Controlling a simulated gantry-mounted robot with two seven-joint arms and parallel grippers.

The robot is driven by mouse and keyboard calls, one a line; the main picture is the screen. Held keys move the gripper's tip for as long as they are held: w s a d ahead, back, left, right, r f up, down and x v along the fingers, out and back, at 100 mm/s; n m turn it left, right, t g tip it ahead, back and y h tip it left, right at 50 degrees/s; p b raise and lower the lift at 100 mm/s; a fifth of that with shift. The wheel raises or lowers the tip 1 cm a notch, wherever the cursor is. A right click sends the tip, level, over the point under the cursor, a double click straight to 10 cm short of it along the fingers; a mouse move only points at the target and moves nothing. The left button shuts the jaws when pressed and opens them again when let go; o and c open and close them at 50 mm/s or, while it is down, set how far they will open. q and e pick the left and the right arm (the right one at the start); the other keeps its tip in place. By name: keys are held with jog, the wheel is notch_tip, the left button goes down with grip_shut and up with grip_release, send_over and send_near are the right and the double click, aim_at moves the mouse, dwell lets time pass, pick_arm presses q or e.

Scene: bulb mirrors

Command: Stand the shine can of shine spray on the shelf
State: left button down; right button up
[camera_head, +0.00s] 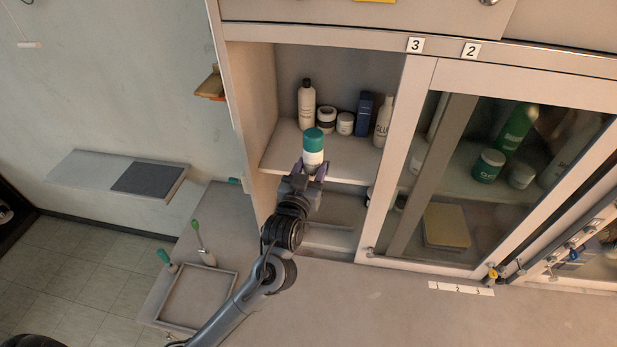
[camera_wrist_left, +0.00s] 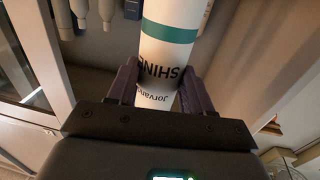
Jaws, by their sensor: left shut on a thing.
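The shine can (camera_head: 313,150) is white with a teal top and stands roughly upright in my left gripper (camera_head: 308,174). In the left wrist view the can (camera_wrist_left: 168,50) shows a teal band and the letters "SHIN", and the fingers of my left gripper (camera_wrist_left: 158,88) are shut on its two sides. The can is in front of the open left part of the cabinet, near the shelf (camera_head: 284,148). I cannot tell whether its base touches the shelf. My right gripper is not in view.
A white bottle (camera_head: 306,105), small jars (camera_head: 345,123), a blue box (camera_head: 364,114) and another bottle (camera_head: 384,122) stand toward the shelf's back and right. The shelf's left front is bare. A framed glass door (camera_head: 480,180) covers the right. A tray (camera_head: 198,296) lies lower left.

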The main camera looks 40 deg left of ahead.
pick_arm(q)
jog(key=a+f+b+x, duration=0.1)
jog(key=b+x, duration=0.1)
jog(key=x, duration=1)
jog(key=shift+s+a+b, duration=0.25)
jog(key=shift+s+b, duration=0.05)
jog(key=shift+b, duration=0.1)
jog(key=shift+f, duration=0.3)
dwell(0.5)
jog(key=shift+f+b, duration=0.45)
jog(key=shift+f, duration=0.3)
jog(key=shift+c, duration=1.9)
grip_release()
